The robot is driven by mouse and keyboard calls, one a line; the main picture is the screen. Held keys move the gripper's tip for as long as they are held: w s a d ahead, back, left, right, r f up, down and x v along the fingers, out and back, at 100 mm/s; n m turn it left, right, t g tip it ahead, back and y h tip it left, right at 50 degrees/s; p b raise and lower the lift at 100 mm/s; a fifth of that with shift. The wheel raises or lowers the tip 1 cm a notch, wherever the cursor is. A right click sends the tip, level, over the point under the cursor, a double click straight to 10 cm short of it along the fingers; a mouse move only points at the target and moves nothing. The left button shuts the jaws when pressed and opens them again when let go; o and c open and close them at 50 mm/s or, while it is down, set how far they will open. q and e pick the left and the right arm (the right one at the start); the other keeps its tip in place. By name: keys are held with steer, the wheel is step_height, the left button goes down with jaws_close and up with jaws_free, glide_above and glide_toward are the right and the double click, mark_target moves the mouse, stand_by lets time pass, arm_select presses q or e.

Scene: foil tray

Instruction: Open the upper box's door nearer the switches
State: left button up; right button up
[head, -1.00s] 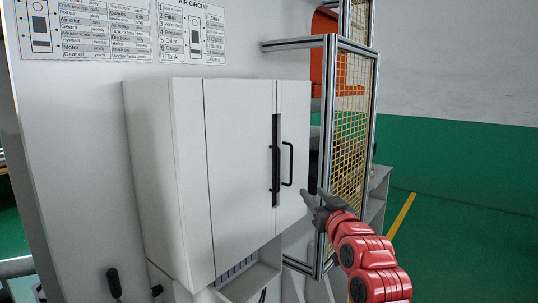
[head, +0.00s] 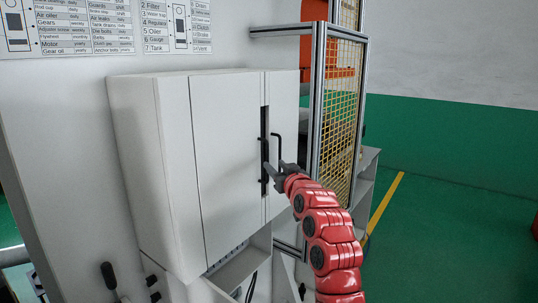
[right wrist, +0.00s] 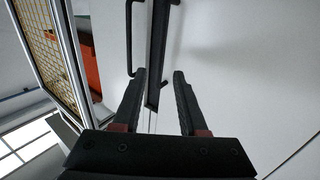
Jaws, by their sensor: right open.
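The upper box (head: 150,120) is a white wall cabinet; its doors look shut. Its wide left door (head: 225,200) and narrow right door (head: 284,95) flank a dark vertical strip (head: 266,118). A black bar handle (head: 262,150) runs at the strip's left edge; another handle (head: 281,146) stands out from the right door. My right gripper (head: 277,169) is open and empty, in front of the handles' lower part. In the right wrist view its fingers (right wrist: 159,76) point at the strip, with the right door's handle (right wrist: 131,40) outside them. My left gripper is out of view.
A metal-framed fence with yellow mesh (head: 342,110) stands close on the right of the box. An open grey compartment (head: 240,268) lies under the box, and a black lever (head: 109,275) is at lower left. Labelled charts (head: 85,25) hang above. Open green floor (head: 450,200) lies at right.

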steer(key=p+x, duration=0.2)
steer(key=x, duration=0.4)
stand_by(0.4)
jaws_close()
stand_by(1.3)
